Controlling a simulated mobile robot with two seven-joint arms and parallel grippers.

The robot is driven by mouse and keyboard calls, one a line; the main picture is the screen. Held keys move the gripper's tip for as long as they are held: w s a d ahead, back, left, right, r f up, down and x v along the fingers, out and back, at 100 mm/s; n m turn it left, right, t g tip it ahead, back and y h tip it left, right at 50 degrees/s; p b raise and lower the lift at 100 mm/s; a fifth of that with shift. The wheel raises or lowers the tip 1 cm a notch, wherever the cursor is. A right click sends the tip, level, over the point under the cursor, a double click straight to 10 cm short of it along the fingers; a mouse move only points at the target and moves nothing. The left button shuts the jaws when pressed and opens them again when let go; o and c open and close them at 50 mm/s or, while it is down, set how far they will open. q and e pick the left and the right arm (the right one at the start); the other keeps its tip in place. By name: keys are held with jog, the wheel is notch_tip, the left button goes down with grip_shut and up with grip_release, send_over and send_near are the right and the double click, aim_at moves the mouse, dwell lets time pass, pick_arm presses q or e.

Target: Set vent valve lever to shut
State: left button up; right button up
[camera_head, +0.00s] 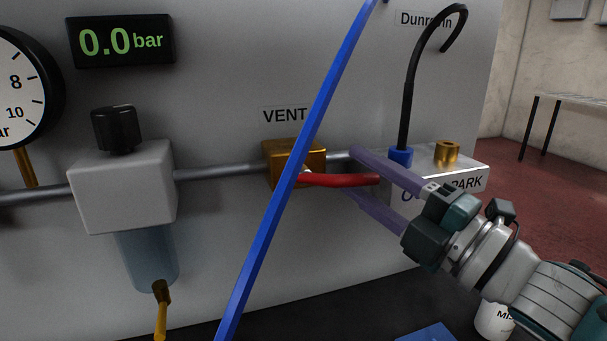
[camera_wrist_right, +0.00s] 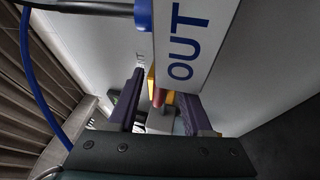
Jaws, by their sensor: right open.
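The vent valve (camera_head: 312,152) is a brass block on a grey pipe under the VENT label. Its red lever (camera_head: 340,180) points right, nearly level and in line with the pipe. My right gripper (camera_head: 353,174) comes in from the right with its two purple fingers open, one above the lever and one below it. In the right wrist view the lever (camera_wrist_right: 158,97) shows small between the open fingers (camera_wrist_right: 162,88); I cannot tell whether either finger touches it. A blue hose hides part of the valve block. My left gripper is not in view.
The blue hose (camera_head: 320,120) slants across in front of the panel. Right of the valve, close to my fingers, is a PARK block (camera_head: 468,170) with a black hooked tube (camera_head: 409,105) and a brass fitting (camera_head: 446,152). A filter unit (camera_head: 122,185) is left; the display (camera_head: 120,40) reads 0.0 bar.

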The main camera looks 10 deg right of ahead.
grip_shut()
dwell(1.4)
